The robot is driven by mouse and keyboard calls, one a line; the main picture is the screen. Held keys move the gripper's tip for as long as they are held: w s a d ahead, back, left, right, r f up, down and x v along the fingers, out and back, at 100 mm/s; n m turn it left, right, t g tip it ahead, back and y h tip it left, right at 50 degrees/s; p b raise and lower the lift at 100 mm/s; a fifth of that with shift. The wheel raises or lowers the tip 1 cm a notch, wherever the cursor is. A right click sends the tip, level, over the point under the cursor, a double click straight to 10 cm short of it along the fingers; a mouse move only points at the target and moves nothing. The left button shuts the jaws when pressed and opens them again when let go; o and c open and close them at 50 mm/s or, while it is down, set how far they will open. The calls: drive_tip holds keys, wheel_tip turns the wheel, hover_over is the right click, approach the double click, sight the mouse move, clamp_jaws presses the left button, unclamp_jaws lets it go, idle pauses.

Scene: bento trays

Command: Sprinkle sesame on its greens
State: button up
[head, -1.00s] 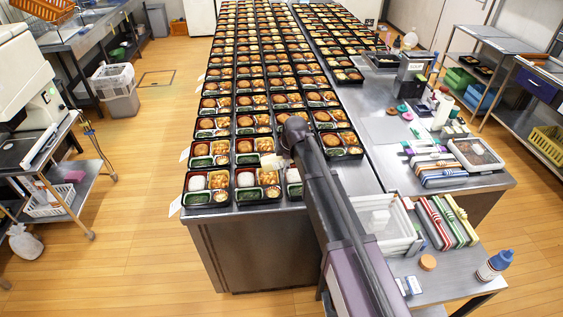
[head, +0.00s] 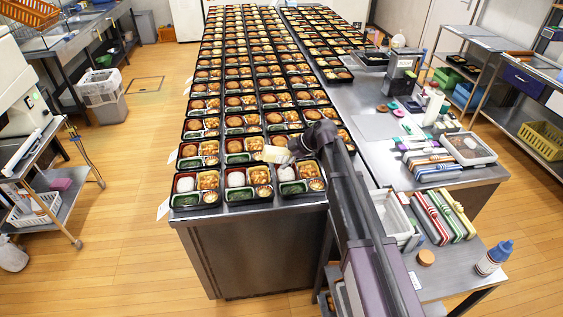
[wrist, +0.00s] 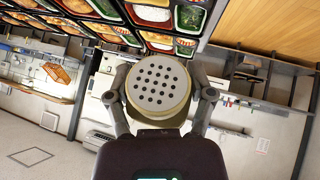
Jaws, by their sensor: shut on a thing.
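My gripper (head: 292,149) is shut on a cream shaker (head: 276,153), above the near end of the bento rows. The wrist view shows the shaker's round, perforated lid (wrist: 157,85) between my two fingers. The nearest row has black bento trays with dark greens in green cups: left greens (head: 186,199), middle greens (head: 238,194) and right greens (head: 292,188). The shaker is just above and behind the right front tray (head: 322,193). Greens also show at the top of the wrist view (wrist: 189,19). No falling sesame is visible.
Many filled bentos cover the long steel table (head: 250,215). To the right, a side counter holds cutting boards (head: 445,215), a white bin (head: 393,213) and a blue-capped bottle (head: 494,257). A steel cart (head: 60,200) stands at left. The wooden floor between is clear.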

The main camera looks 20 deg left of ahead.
drive_tip(key=shift+d+f+m+g+y+b, duration=0.15)
drive_tip(key=shift+f+g+y+b, duration=0.4)
drive_tip(key=shift+b, duration=0.85)
drive_tip(key=shift+a+f+m+g+y+b, duration=0.1)
drive_tip(key=shift+f+y+b, duration=0.2)
drive_tip(key=shift+y+b, duration=0.8)
drive_tip(key=shift+d+f+m+g+y+b, duration=0.15)
drive_tip(key=shift+f+g+y+b, duration=0.25)
drive_tip(key=shift+b, duration=1.25)
drive_tip(key=shift+a+f+b, duration=0.15)
drive_tip(key=shift+f+b, duration=1.2)
drive_tip(key=shift+b, duration=0.05)
drive_tip(key=shift+w+f+b, duration=0.1)
drive_tip(key=shift+f+b, duration=1.7)
drive_tip(key=shift+f, duration=0.05)
drive_tip(key=shift+r, duration=0.1)
drive_tip(key=shift+r+p, duration=1.75)
drive_tip(key=shift+p, duration=0.05)
drive_tip(key=shift+f, duration=0.2)
wheel_tip(320, 180, down, 3)
drive_tip(key=b, duration=0.3)
drive_tip(key=shift+f+b, duration=0.15)
drive_tip(key=shift+b, duration=0.2)
